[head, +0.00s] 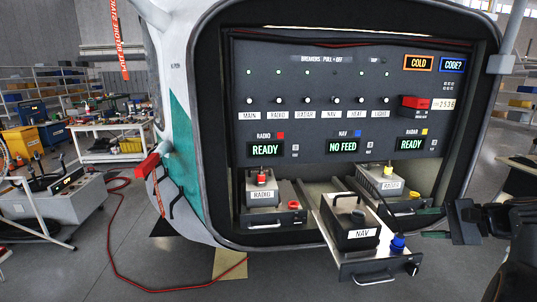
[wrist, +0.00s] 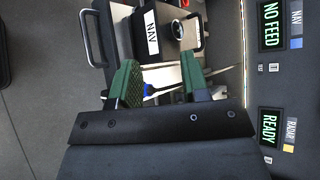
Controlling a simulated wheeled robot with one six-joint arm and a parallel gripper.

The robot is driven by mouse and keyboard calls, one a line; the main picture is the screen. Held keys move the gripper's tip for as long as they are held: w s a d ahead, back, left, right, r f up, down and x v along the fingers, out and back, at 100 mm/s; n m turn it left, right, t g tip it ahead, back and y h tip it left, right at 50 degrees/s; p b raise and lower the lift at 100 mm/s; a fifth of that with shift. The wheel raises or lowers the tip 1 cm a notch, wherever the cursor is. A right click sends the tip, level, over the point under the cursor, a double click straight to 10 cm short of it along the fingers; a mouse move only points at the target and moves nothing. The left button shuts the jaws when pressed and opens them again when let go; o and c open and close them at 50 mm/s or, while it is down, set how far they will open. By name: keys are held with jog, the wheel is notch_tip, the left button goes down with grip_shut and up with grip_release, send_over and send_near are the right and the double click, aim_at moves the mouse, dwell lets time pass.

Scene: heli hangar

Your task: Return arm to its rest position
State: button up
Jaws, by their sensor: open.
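My gripper (head: 431,222) is at the right of the head view, in front of the open bay and beside the pulled-out NAV tray (head: 375,262). In the wrist view its two green fingers (wrist: 160,74) stand apart with nothing clearly held between them. The black NAV unit (head: 345,222) sits on that tray, and its label also shows in the wrist view (wrist: 152,32). A blue connector (head: 398,243) stands at the tray's right front; part of it shows between the fingers (wrist: 148,90). The rest of my arm is mostly cut off at the right edge.
The panel (head: 335,115) above shows NAV "NO FEED", with RADIO and RADAR "READY". The RADIO unit (head: 262,195) and RADAR unit (head: 385,182) sit further in. A red hose (head: 115,240) lies on the floor. A cart (head: 50,205) stands at left.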

jog(key=s+a+f+g+h, duration=0.2)
jog(key=f+h, duration=0.1)
jog(key=f, duration=0.3)
jog(key=s+a+f+g+h, duration=0.1)
jog(key=s+f+g+h, duration=0.15)
jog(key=f, duration=0.35)
jog(key=s+a+f+n+h, duration=0.1)
jog(key=s+a+n, duration=0.3)
jog(key=a, duration=0.5)
jog(key=s+a+f+n+h, duration=0.1)
jog(key=s+a+n+h, duration=0.3)
jog(key=a+n, duration=0.4)
jog(key=shift+s+a+f+t, duration=0.25)
jog(key=shift+a+t, duration=0.1)
jog(key=shift+a, duration=0.6)
